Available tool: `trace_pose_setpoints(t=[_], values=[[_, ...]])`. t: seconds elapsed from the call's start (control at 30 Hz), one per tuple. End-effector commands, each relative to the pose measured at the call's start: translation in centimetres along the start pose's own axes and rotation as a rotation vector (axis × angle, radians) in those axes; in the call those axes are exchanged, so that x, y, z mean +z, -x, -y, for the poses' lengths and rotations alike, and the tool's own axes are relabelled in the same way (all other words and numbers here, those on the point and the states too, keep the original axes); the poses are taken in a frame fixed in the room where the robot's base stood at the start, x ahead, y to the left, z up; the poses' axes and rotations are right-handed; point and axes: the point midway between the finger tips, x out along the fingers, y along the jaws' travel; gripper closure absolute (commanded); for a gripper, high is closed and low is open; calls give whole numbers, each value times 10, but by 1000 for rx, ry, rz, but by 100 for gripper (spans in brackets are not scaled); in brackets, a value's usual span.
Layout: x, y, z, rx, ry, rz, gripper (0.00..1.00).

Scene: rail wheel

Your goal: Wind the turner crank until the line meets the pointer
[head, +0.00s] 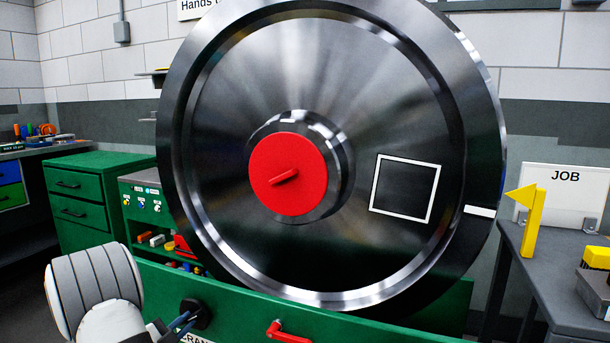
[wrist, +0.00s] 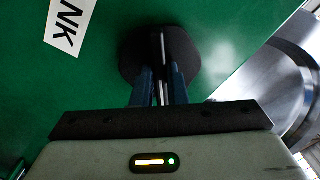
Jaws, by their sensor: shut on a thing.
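The big steel wheel (head: 300,80) stands upright in the green turner (head: 235,300). A short white line (head: 480,211) is near the wheel's right rim. The yellow pointer (head: 533,215) stands to its right with its tip aimed left; the line is slightly below the tip and apart from it. The turner crank, a black round knob (head: 199,309), is on the turner's front, and also fills the wrist view's upper middle (wrist: 130,55). My gripper (head: 184,320) is shut on the crank's thin upright bar, fingers on both sides of it (wrist: 163,72).
A red handle (head: 286,333) sits on the turner's front, right of the crank. A grey table (head: 560,270) with a JOB board (head: 565,192) is on the right. Green cabinets (head: 95,200) stand at the left. A white outlined square (head: 404,188) marks the wheel's face.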

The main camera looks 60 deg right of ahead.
Motion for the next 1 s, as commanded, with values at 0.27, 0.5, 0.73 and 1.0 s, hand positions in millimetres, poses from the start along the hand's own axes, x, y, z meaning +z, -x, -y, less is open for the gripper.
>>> trace_pose_setpoints(t=[0.27, 0.5, 0.73, 1.0], values=[[2, 0, -1, -3, -92, 1, 100], [2, 0, -1, -3, -167, 1, 100], [1, 0, 0, -3, -230, 1, 100], [0, 0, 2, -2, -245, 1, 100]])
